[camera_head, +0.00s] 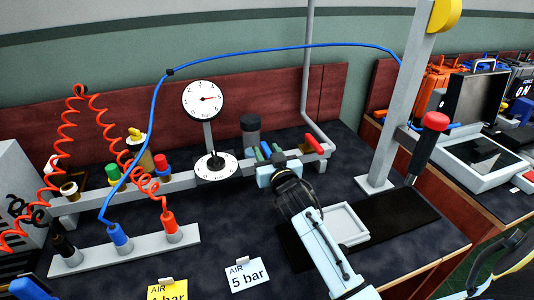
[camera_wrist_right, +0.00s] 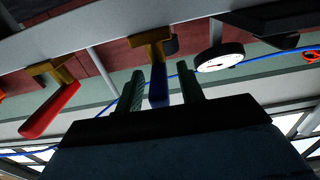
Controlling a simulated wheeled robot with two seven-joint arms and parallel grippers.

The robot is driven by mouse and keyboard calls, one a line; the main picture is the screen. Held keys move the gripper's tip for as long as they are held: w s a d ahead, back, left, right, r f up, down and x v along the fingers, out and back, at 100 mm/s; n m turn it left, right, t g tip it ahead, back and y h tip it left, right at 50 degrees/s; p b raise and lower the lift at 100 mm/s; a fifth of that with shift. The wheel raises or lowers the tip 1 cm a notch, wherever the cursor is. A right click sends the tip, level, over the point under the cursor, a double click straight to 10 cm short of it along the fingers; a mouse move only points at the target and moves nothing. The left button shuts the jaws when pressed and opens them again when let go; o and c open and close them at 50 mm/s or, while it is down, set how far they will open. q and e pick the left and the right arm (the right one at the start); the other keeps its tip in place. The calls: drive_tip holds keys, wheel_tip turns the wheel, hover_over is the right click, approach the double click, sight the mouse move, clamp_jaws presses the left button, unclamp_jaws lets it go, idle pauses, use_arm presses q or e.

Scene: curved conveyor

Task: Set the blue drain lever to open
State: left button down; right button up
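The blue drain lever (camera_wrist_right: 157,85) hangs from a yellow valve mount (camera_wrist_right: 152,45) in the right wrist view. My right gripper (camera_wrist_right: 158,88) is open, with one green finger on each side of the lever and a visible gap on both sides. In the head view my right gripper (camera_head: 266,154) is at the pipe rail, right of the lower dial; the lever (camera_head: 266,149) is only a small blue patch between the fingers there. My left gripper is not in view.
A red lever (camera_head: 316,144) on a yellow mount is close to the right of my gripper; it also shows in the wrist view (camera_wrist_right: 50,110). A gauge (camera_head: 203,100) stands to the left. A white tray (camera_head: 347,224) and "AIR 5 bar" card (camera_head: 247,275) lie in front.

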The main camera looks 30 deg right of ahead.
drive_tip(key=shift+w+d, duration=0.15)
drive_tip(key=shift+w, duration=0.3)
clamp_jaws()
